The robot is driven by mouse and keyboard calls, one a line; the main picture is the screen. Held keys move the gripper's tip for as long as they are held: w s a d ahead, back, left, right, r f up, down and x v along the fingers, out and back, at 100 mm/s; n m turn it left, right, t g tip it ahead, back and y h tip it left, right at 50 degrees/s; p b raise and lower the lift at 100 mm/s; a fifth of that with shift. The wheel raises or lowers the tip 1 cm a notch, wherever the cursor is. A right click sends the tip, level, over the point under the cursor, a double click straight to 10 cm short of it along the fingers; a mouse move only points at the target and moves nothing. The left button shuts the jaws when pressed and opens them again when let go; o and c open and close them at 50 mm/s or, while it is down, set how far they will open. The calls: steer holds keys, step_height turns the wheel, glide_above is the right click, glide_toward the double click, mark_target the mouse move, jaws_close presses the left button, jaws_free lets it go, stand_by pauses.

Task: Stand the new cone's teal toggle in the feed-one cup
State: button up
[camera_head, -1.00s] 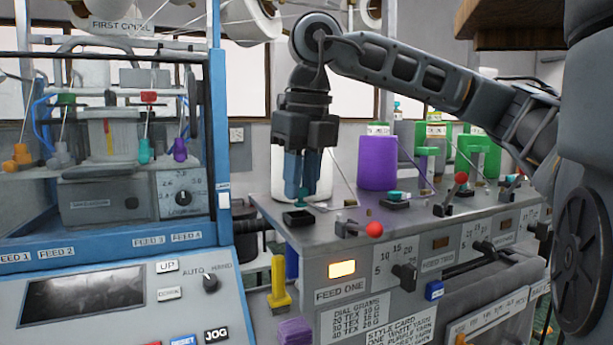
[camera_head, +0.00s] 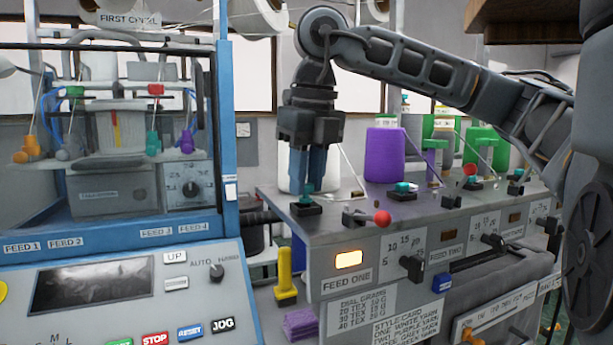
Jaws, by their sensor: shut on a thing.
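My gripper (camera_head: 310,180) points straight down over the FEED ONE station and is shut on the teal toggle (camera_head: 307,189). Only the lower part of the toggle shows below the fingertips. The toggle is at the mouth of the dark square feed-one cup (camera_head: 306,209), on the front left of the grey bench. I cannot tell whether its lower end touches the cup's floor. The white cone (camera_head: 286,172) stands just behind my fingers, partly hidden by them.
A red-knobbed lever (camera_head: 381,218) sits right of the cup. A purple cone (camera_head: 385,155) and green cones (camera_head: 487,147) stand further right, with another teal toggle (camera_head: 403,187) in front. The blue-framed knitting machine (camera_head: 228,120) stands close on the left.

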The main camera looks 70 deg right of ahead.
steer(key=shift+f+b, duration=0.7)
steer(key=shift+b, duration=0.05)
steer(key=o, duration=0.9)
step_height(320, 180, up, 8)
steer(key=s, duration=0.1)
steer(key=shift+a+f, duration=0.15)
steer(key=shift+a, duration=0.15)
stand_by(0.4)
